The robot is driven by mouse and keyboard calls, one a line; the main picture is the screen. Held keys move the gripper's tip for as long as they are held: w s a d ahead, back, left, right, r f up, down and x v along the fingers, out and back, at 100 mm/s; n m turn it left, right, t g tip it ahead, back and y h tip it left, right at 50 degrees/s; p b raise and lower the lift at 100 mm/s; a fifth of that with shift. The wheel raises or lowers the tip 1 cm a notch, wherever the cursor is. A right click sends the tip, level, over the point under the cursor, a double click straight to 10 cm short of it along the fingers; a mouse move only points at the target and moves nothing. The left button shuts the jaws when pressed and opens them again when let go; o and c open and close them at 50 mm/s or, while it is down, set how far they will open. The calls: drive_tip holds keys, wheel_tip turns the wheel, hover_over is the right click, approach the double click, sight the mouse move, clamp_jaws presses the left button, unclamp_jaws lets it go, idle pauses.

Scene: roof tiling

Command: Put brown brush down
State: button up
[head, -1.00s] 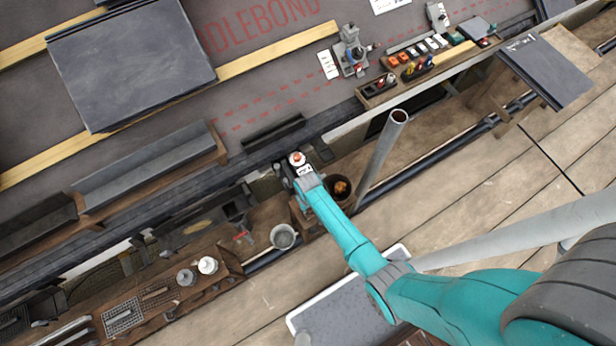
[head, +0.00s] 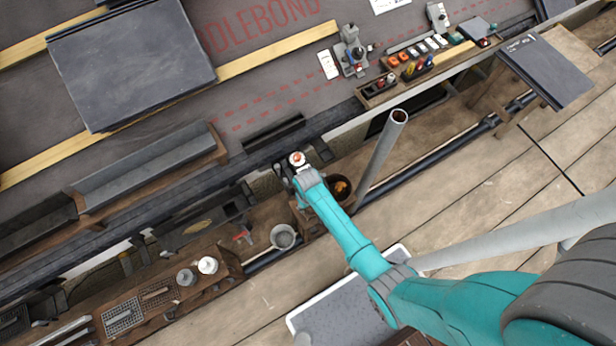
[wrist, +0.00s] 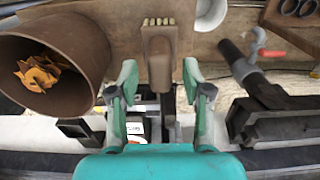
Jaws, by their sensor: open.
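The brown brush (wrist: 160,55) shows in the wrist view, its pale bristles toward the top of the picture. It lies between the two fingertips of my gripper (wrist: 159,75). The fingers are open, with a visible gap on each side of the brush. What the brush rests on directly is hard to tell. In the head view my gripper (head: 284,176) is at the edge of the roof, left of a round brown pot, and the brush is hidden there.
The brown pot (wrist: 85,50) with orange scraps stands close left of my gripper in the wrist view. A dark pipe fitting with a red lever (wrist: 262,55) is at the right.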

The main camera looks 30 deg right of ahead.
wheel_tip(320, 180, up, 10)
idle(0.4)
drive_tip(key=shift+f, duration=0.1)
drive_tip(key=s+r+t, duration=0.3)
drive_tip(key=s+t, duration=0.1)
drive_tip(key=s, duration=0.5)
drive_tip(key=s+r+t, duration=0.4)
drive_tip(key=s, duration=0.4)
drive_tip(key=s+r+t, duration=0.2)
drive_tip(key=s+r, duration=0.1)
drive_tip(key=r, duration=0.6)
drive_tip(key=s+r+t, duration=0.2)
drive_tip(key=s+r, duration=0.2)
drive_tip(key=r, duration=0.5)
drive_tip(key=s+r+t, duration=0.3)
drive_tip(key=r, duration=0.7)
drive_tip(key=shift+s, duration=0.25)
drive_tip(key=shift+r, duration=0.1)
